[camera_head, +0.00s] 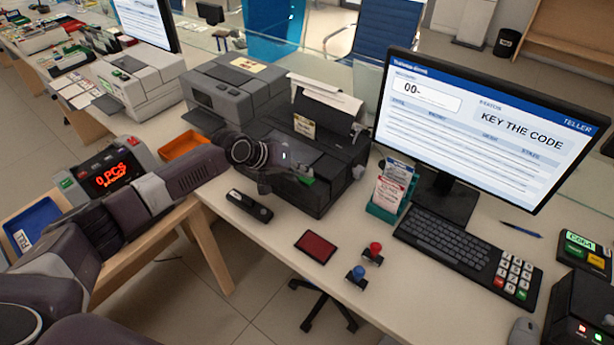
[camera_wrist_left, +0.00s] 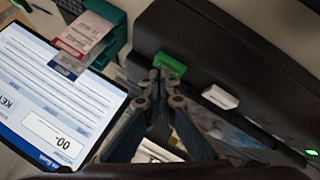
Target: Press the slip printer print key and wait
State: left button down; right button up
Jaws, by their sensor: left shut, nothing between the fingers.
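The black slip printer (camera_head: 333,164) stands on the counter left of the monitor, with paper sticking out of its top. Its green key (camera_head: 308,181) is on the front edge; in the left wrist view the green key (camera_wrist_left: 170,64) is right at my fingertips, with a white key (camera_wrist_left: 220,97) beside it. My left gripper (camera_head: 288,178) reaches in from the left in front of the printer; in the left wrist view the gripper (camera_wrist_left: 157,76) is shut and empty. I cannot tell whether the fingertips touch the key or whether it is pushed in. My right gripper is not in view.
The monitor (camera_head: 475,130) reads "KEY THE CODE", with a keyboard (camera_head: 450,250) below. A card holder (camera_head: 385,212), red ink pad (camera_head: 316,247), two stamps and a stapler-like black object (camera_head: 249,206) lie in front. A grey machine (camera_head: 232,90) stands behind my gripper.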

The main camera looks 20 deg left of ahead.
aim_at(305, 179)
pick_arm(q)
jog(key=shift+r+p, duration=0.35)
jog(key=shift+r, duration=0.25)
notch_tip(305, 179, up, 5)
jog(key=p, duration=0.4)
jog(key=shift+r+p, duration=0.1)
jog(key=shift+p, duration=0.3)
